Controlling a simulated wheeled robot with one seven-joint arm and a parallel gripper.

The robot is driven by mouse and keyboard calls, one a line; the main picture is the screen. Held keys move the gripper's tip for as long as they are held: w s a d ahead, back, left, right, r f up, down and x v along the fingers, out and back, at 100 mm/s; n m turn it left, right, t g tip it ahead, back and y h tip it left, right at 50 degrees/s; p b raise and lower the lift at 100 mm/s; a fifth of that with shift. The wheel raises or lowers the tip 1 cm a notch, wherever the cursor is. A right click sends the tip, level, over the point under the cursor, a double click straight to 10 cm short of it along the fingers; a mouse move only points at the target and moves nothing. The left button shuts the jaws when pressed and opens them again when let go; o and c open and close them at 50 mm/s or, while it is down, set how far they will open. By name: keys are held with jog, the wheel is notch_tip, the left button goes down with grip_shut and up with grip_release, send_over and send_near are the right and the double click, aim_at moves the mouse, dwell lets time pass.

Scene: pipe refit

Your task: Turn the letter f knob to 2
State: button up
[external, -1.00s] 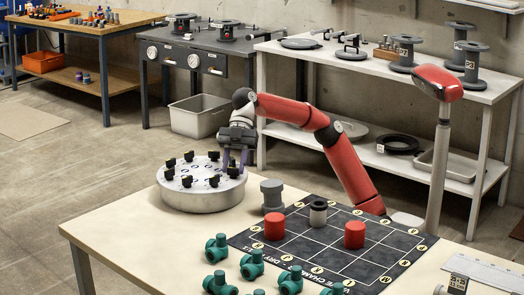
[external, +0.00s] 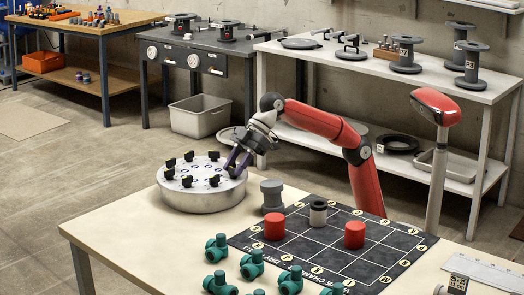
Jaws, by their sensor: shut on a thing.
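A round silver drum (external: 200,198) stands on the near table and carries a ring of several black knobs with small yellow marks. The letters and numbers on its top are too small to read, so I cannot tell which knob is f. My gripper (external: 234,168) reaches in from the upper right, tilted, with its purple fingers at the drum's right edge. It is shut on the black knob there (external: 232,172), which the fingers partly hide. Other knobs stand free, such as one at the front (external: 214,181) and one at the back (external: 188,156).
A grey flanged spool (external: 272,196) stands close to the drum's right. Beyond it a dark grid mat (external: 330,255) holds red cylinders (external: 274,226) and a grey one (external: 318,213). Green valves (external: 216,247) line the table's front. The table left of the drum is clear.

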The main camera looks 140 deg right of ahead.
jog(key=m, duration=0.1)
jog(key=m+h, duration=0.1)
jog(key=m+h+p, duration=0.1)
jog(key=shift+a+r+g, duration=0.2)
jog(key=shift+a+g, duration=0.05)
jog(key=shift+g, duration=0.05)
jog(key=shift+w+f+m+h+p, duration=0.1)
jog(key=shift+m+h+p, duration=0.45)
jog(key=shift+m+h, duration=0.2)
jog(key=shift+m+g, duration=0.25)
jog(key=shift+g, duration=0.05)
jog(key=o, duration=1)
jog(key=shift+f, duration=0.1)
jog(key=shift+c, duration=0.2)
jog(key=p+v, duration=0.1)
jog(key=v, duration=0.6)
jog(key=shift+s+a+r, duration=0.15)
jog(key=shift+s+r, duration=0.1)
